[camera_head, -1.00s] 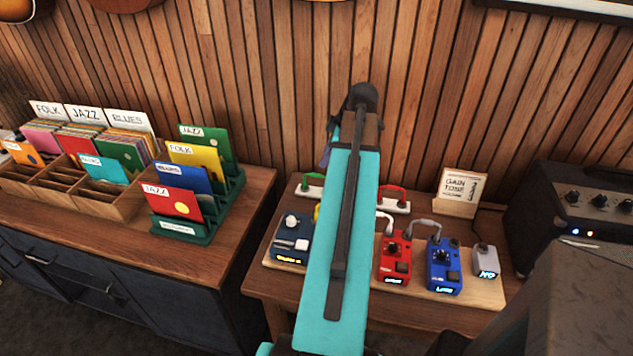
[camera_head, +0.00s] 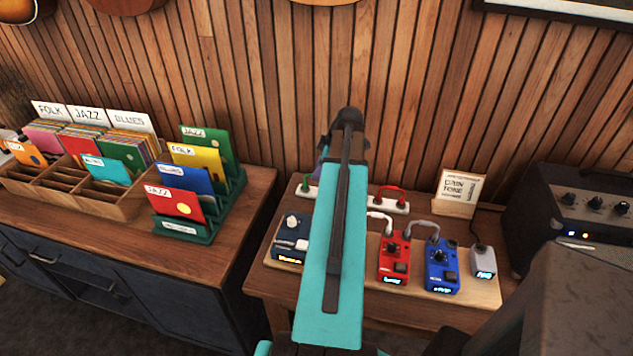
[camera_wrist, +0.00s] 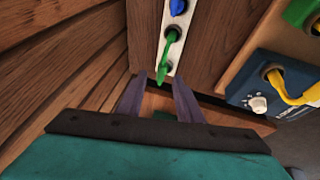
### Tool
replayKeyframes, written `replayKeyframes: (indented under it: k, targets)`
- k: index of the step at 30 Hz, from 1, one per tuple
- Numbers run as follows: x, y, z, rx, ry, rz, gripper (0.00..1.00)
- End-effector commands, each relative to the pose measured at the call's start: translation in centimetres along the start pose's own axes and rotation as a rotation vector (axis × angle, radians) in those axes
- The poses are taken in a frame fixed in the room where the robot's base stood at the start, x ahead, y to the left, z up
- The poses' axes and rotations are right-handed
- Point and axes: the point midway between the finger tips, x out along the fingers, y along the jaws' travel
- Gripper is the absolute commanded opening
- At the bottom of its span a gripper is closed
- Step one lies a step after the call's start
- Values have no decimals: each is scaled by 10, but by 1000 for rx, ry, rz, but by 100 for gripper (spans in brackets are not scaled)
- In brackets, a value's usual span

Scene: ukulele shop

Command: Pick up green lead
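The green lead (camera_wrist: 165,57) is plugged into a white socket strip (camera_wrist: 155,50) in the wrist view, with its free-looking end toward my fingers. In the head view the green lead (camera_head: 306,184) shows at the back left of the pedal table, just left of my arm. My gripper (camera_wrist: 160,80) is open, its two purple-grey fingers apart. The lead's lower end lies at or just beyond the gap between the fingertips; contact cannot be told. In the head view my arm hides most of the gripper.
A blue plug (camera_wrist: 178,7) sits beside the green lead in the strip. A dark blue pedal (camera_wrist: 285,85) with a yellow cable (camera_wrist: 290,95) is to the right. A red lead (camera_head: 390,192) arches on the strip. The slatted wall (camera_head: 270,80) stands close behind.

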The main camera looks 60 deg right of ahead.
Motion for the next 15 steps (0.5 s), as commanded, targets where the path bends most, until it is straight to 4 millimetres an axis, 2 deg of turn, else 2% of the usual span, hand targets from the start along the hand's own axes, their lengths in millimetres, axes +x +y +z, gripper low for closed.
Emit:
replayKeyframes:
  k: [10, 15]
  targets:
    - [1, 0, 0, 1, 0, 0, 33]
    - [8, 0, -1, 1, 0, -3, 33]
